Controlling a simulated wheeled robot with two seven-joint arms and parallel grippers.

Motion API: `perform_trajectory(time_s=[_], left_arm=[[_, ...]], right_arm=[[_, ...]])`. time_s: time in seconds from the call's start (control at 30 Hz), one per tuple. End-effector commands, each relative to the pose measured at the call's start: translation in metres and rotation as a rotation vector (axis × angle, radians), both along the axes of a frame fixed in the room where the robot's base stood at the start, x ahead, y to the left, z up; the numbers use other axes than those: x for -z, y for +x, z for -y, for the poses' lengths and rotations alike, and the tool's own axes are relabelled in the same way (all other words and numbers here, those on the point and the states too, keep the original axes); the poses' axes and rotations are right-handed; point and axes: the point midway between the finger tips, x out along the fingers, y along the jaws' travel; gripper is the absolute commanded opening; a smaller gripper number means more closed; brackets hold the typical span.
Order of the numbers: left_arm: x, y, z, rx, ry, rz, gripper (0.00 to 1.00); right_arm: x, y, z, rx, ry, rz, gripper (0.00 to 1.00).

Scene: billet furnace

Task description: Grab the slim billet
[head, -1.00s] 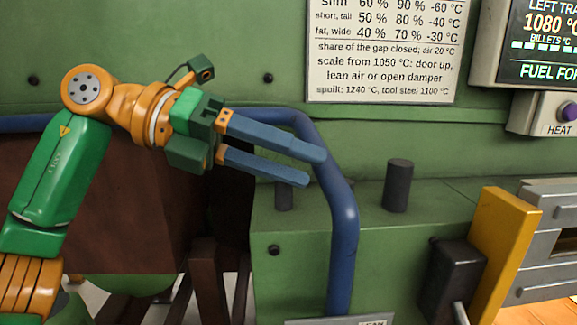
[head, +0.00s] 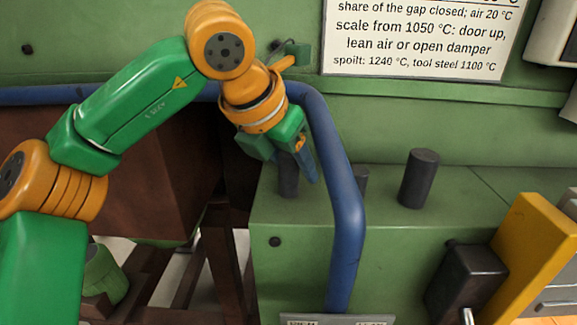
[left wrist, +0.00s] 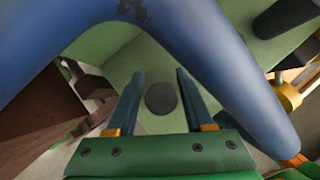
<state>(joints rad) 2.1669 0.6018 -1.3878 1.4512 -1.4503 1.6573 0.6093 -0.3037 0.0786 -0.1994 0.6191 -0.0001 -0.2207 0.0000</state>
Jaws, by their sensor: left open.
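A slim dark grey cylinder, the slim billet (head: 288,178), stands upright on the green bench top, left of the blue pipe. My left gripper (head: 301,175) points down at it, its upper end partly hidden by the gripper body. One blue finger shows along the billet's right side; the other is hidden. In the left wrist view the billet (left wrist: 160,98) shows as a dark round top between the two open fingers (left wrist: 160,75), with a gap on both sides. I cannot tell how deep the fingers reach. My right gripper is not in view.
The blue pipe (head: 343,200) bends down close to the right of my left gripper. A wider dark cylinder (head: 418,178) stands farther right, and another (head: 361,180) is partly hidden behind the pipe. A yellow post (head: 515,250) and black box (head: 466,280) stand at right.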

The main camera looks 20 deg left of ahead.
Motion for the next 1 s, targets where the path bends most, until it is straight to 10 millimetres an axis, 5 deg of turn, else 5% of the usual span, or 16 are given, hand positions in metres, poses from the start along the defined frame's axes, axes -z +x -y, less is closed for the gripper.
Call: perform_trajectory(time_s=[0.17, 0.37, 1.0], left_arm=[[0.001, 0.0, 0.0, 0.001, -0.001, 0.0, 0.52], [0.001, 0.0, 0.0, 0.001, -0.001, 0.0, 0.01], [-0.013, -0.002, 0.0, 0.002, -0.002, 0.002, 0.0]], right_arm=[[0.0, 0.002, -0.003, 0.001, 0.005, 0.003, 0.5], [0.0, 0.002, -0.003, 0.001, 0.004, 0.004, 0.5], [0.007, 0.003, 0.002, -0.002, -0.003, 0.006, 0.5]])
